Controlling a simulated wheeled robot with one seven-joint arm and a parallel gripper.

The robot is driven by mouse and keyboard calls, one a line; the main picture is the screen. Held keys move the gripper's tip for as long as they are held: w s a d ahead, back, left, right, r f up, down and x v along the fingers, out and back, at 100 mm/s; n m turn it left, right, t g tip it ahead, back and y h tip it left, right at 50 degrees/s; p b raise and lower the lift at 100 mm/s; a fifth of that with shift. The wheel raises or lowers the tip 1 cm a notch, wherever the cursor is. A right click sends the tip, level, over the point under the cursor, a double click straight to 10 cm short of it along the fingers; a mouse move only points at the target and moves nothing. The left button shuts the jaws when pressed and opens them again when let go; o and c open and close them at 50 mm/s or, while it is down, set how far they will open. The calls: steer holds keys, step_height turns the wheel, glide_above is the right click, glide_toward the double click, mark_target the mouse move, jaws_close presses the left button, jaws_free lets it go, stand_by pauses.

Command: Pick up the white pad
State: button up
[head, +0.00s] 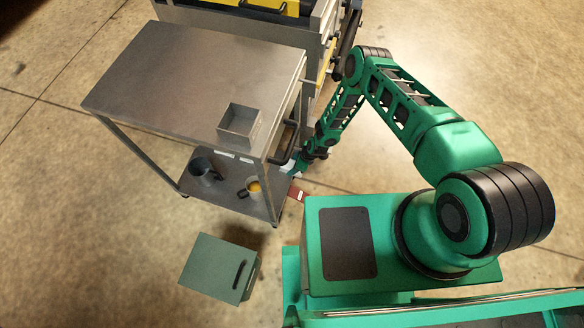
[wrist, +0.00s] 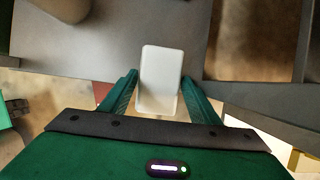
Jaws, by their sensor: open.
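In the wrist view, a white pad (wrist: 160,80), a pale rounded rectangle, lies between the two fingers of my gripper (wrist: 160,77). The fingers are open, one on each side of it. I cannot tell whether they touch it.
The metal cart's top (head: 190,75) holds an open square box (head: 238,124). Its lower shelf (head: 222,195) holds a dark mug (head: 203,172) and a mug with yellow contents (head: 251,189). A cart leg stands near my gripper. A green box (head: 217,268) sits on the floor.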

steer(key=c, duration=0.6)
steer(key=shift+r, duration=0.1)
steer(key=shift+c, duration=0.2)
